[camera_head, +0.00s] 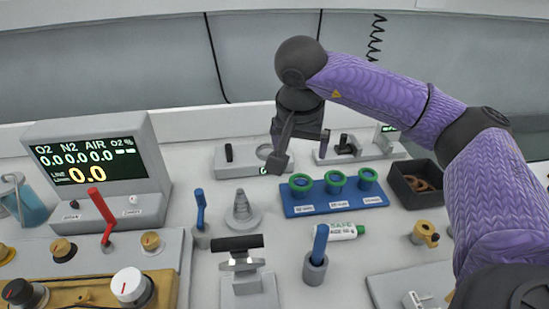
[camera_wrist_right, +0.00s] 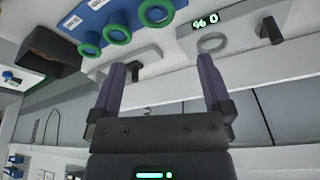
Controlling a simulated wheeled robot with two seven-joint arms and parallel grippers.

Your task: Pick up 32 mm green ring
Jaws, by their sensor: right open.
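Three green rings sit on blue posts on a blue stand (camera_head: 338,203): a left ring (camera_head: 300,182), a middle ring (camera_head: 335,178) and a right ring (camera_head: 368,175). The labels are too small to read, so I cannot tell which is 32 mm. In the right wrist view the rings lie at the top: one small (camera_wrist_right: 88,50), one medium (camera_wrist_right: 117,34), one larger (camera_wrist_right: 157,12). My right gripper (camera_head: 299,150) is open and empty, above and behind the left end of the stand. Its spread fingers (camera_wrist_right: 162,65) show in the wrist view. My left gripper is not in view.
A device with a grey ring (camera_head: 230,160) stands behind the stand. A dark bin (camera_head: 415,184) is at its right, a grey cone (camera_head: 242,212) at its left.

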